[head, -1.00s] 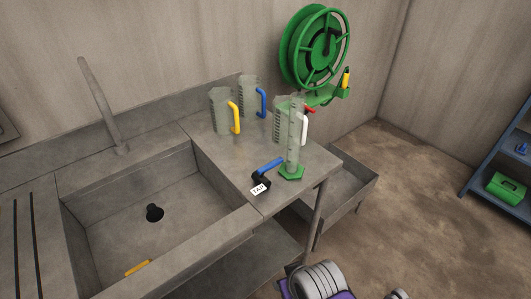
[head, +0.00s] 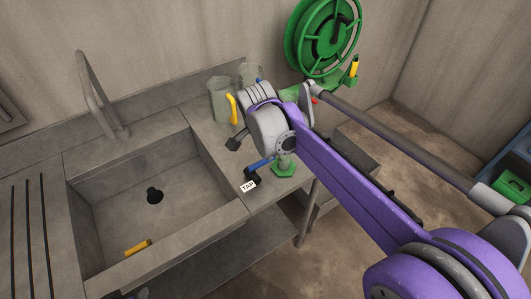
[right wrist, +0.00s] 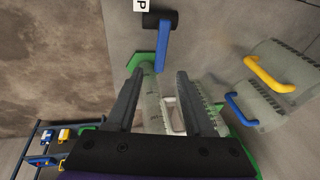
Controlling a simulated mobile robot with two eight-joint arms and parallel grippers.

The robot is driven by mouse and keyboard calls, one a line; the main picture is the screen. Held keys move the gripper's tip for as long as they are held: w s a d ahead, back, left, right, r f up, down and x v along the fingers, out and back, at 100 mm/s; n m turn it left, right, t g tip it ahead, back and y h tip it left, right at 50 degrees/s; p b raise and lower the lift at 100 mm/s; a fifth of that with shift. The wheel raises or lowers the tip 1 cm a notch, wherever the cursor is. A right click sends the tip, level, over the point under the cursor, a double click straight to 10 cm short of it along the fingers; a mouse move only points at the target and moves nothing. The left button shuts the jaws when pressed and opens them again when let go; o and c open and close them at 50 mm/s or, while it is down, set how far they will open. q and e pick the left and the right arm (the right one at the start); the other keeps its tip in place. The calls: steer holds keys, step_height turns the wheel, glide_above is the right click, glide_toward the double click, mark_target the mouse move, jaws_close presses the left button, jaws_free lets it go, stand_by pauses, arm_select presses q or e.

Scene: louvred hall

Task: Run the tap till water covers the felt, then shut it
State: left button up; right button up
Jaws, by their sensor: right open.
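The tap has a blue lever (head: 262,163) on a black body with a TAP label (head: 248,186), on the counter right of the sink. In the right wrist view the lever (right wrist: 163,48) lies just beyond the fingertips. My right gripper (right wrist: 155,80) is open and empty, above the counter near the lever. The bent metal spout (head: 97,95) stands behind the sink (head: 115,210); no water shows. A yellow-orange bar (head: 138,247) lies at the sink's front; I cannot tell whether it is the felt. My left gripper is out of view.
A clear cylinder on a green foot (head: 284,169) stands beside the tap, partly hidden by my right arm. A jug with a yellow handle (head: 219,101) and other jugs stand behind. A green hose reel (head: 324,40) hangs on the wall.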

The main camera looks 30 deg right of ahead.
mark_target(266, 160)
steer(key=b+x, duration=0.2)
steer(key=x, duration=0.2)
steer(key=b+x, duration=0.3)
steer(key=x, duration=0.1)
steer(key=shift+d+f, duration=0.3)
steer(key=shift+w+d+f+b, duration=0.15)
steer(key=shift+w+f+b, duration=0.15)
steer(key=shift+f, duration=0.4)
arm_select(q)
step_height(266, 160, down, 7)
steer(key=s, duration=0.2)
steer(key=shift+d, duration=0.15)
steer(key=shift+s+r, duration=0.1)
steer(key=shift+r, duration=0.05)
arm_select(e)
jaws_close()
